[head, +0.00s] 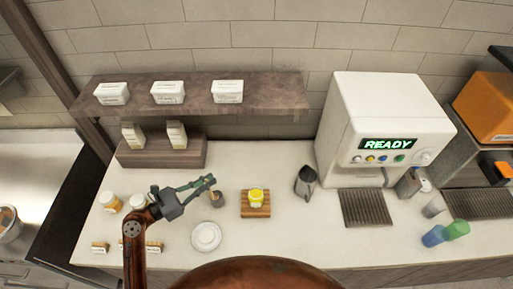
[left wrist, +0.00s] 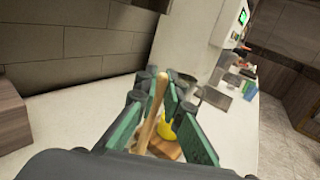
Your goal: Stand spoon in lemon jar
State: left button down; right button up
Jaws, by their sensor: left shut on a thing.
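The wooden spoon (left wrist: 151,116) shows in the left wrist view as a light brown stick, upright and slightly tilted, between the green fingers. My left gripper (head: 209,181) is shut on it, above the counter left of the lemon jar; it also shows in the left wrist view (left wrist: 158,88). The spoon's lower end cannot be made out. The lemon jar (head: 256,199) is yellow and stands on a small wooden board (head: 256,213). In the left wrist view the yellow jar (left wrist: 168,130) is partly hidden behind the spoon and fingers. My right gripper is not in view.
A small grey-brown cup (head: 217,200) stands just below the gripper. A white saucer (head: 206,237) lies in front, and jars (head: 109,202) stand at left. A metal pitcher (head: 305,183) and a white machine (head: 375,125) are to the right.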

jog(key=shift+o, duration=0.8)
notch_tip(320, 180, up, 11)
jog(key=p, duration=0.9)
pick_arm(q)
jog(key=w+d+r+p, duration=0.2)
jog(key=d+r+p, duration=0.75)
jog(key=d, duration=0.65)
pick_arm(e)
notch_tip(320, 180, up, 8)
jog(key=b, duration=0.2)
pick_arm(q)
notch_tip(320, 180, down, 12)
jog(key=b, duration=1.1)
jog(key=shift+r+b, duration=0.25)
jog(key=shift+b, duration=0.15)
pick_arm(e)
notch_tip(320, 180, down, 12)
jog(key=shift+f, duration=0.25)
pick_arm(q)
jog(key=shift+s, duration=0.15)
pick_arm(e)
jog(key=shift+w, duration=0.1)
pick_arm(q)
jog(key=c, duration=2)
grip_release()
jog(key=shift+o, duration=0.2)
